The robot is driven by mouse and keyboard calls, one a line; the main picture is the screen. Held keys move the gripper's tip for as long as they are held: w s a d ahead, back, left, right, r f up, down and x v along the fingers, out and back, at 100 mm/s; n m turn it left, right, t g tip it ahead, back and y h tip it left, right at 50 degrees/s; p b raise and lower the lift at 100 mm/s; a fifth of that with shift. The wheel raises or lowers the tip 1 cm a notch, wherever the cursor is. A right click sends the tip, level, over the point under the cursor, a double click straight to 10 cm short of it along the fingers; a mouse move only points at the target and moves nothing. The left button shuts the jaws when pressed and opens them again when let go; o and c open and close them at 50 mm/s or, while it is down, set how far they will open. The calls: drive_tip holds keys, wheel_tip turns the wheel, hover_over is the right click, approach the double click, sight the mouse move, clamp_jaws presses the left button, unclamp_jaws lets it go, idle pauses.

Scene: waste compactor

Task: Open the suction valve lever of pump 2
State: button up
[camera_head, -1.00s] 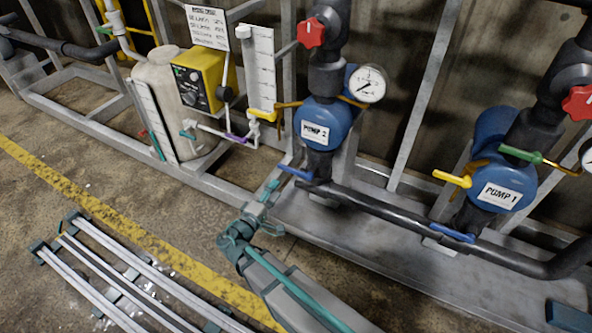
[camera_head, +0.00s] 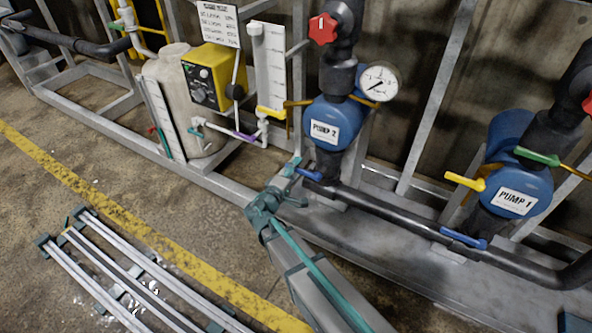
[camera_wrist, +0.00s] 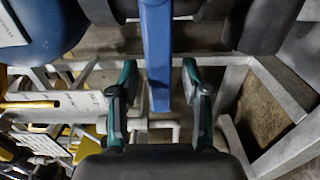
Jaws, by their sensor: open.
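Pump 2 (camera_head: 330,125) is a blue round body with a white "PUMP 2" label. Its blue suction valve lever (camera_head: 309,174) sticks out to the left at the pump's foot, above the dark pipe. My gripper (camera_head: 292,167) is at the lever's free end and hides part of it. In the wrist view the blue lever (camera_wrist: 157,50) runs down between the two teal fingers of my gripper (camera_wrist: 159,72). The fingers are apart, with a visible gap on each side of the lever.
Pump 1 (camera_head: 516,190), with yellow, green and blue levers, stands to the right. A dosing tank (camera_head: 185,100) with a yellow unit (camera_head: 210,75) is to the left. The metal frame (camera_head: 190,178) borders the floor. A slatted rack (camera_head: 130,275) lies at the lower left.

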clamp_jaws()
drive_tip(key=shift+a+f, duration=0.1)
drive_tip(key=shift+a, duration=0.05)
idle(0.4)
